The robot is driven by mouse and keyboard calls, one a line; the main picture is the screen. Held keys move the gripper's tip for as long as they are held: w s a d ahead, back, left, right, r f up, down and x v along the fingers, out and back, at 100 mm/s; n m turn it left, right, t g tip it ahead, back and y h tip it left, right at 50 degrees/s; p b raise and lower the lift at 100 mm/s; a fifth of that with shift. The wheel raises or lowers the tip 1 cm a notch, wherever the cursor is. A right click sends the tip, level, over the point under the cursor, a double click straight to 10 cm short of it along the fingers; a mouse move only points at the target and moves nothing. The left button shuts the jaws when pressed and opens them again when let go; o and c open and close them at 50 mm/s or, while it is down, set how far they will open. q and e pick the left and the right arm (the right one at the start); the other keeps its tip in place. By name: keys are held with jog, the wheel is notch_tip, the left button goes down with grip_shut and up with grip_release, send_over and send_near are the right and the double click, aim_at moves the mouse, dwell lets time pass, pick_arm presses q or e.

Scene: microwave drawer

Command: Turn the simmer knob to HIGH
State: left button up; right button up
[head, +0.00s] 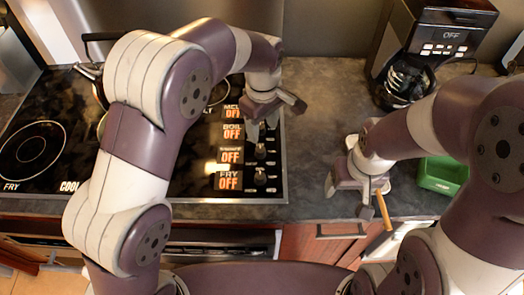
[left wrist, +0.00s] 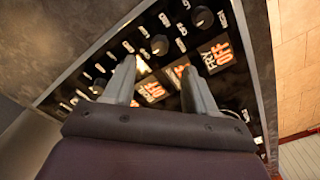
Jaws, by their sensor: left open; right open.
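The simmer knob (head: 260,151) is a small dark knob on the black stove panel, beside a lit simmer display (head: 231,156) that reads OFF. In the left wrist view the simmer knob (left wrist: 160,44) appears just beyond the fingertips. My left gripper (head: 262,123) is open and empty, above the panel near the BOIL row, with its fingers pointing down at the panel. In the left wrist view its two fingers (left wrist: 158,68) stand apart, partly covering the displays. My right gripper (head: 352,198) is open and empty over the counter's front edge, away from the stove.
The fry knob (head: 260,176) and FRY display (head: 229,181), also OFF, lie nearest the front edge. A coffee machine (head: 445,35) with a dark pot (head: 405,78) stands back right. A green box (head: 440,175) is on the right. The counter (head: 325,110) between is clear.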

aim_at(260, 149)
pick_arm(q)
jog(key=f, duration=0.8)
jog(key=shift+w+a, duration=0.2)
jog(key=shift+a, duration=0.15)
jog(key=shift+s+d+f, duration=0.1)
jog(key=shift+d+f, duration=0.05)
jog(key=shift+f, duration=0.6)
grip_shut()
